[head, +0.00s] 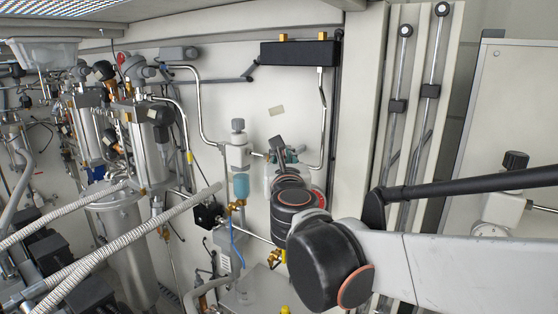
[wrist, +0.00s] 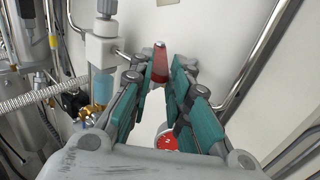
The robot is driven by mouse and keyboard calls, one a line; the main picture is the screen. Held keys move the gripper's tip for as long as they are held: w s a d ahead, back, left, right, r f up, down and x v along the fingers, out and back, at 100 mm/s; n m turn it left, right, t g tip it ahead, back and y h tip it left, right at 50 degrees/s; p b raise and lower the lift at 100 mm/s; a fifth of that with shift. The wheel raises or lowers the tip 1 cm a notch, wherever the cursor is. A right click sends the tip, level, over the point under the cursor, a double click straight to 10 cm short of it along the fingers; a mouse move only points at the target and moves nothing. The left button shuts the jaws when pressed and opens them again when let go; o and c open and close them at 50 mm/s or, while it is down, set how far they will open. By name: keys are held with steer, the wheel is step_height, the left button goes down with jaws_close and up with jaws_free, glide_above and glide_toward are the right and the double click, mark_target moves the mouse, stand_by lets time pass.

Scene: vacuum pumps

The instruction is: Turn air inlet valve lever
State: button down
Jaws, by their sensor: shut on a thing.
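The air inlet valve lever (wrist: 160,63) shows in the wrist view as a red, tapered handle with a pale tip. It stands between the teal-padded fingers of my gripper (wrist: 158,82), which is shut on it. The fingers hide the lower part of the lever and its mount. In the head view, my wrist and arm cover most of my gripper and the lever, so I cannot make out the lever there. A red round part (wrist: 167,143) with pale markings lies behind and below the fingers in the wrist view.
Left of my gripper, a white fitting with a blue transparent bowl (head: 241,186) stands close by. A bent metal pipe (head: 323,125) runs down on the right from a black box (head: 300,53). Ribbed hoses (head: 115,240) and metal vessels crowd the left.

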steer(key=c, duration=1.5)
jaws_free()
steer(key=shift+s, duration=0.1)
steer(key=s, duration=1.1)
steer(key=shift+s+d, duration=0.3)
steer(key=shift+s, duration=0.05)
steer(key=shift+c, duration=0.3)
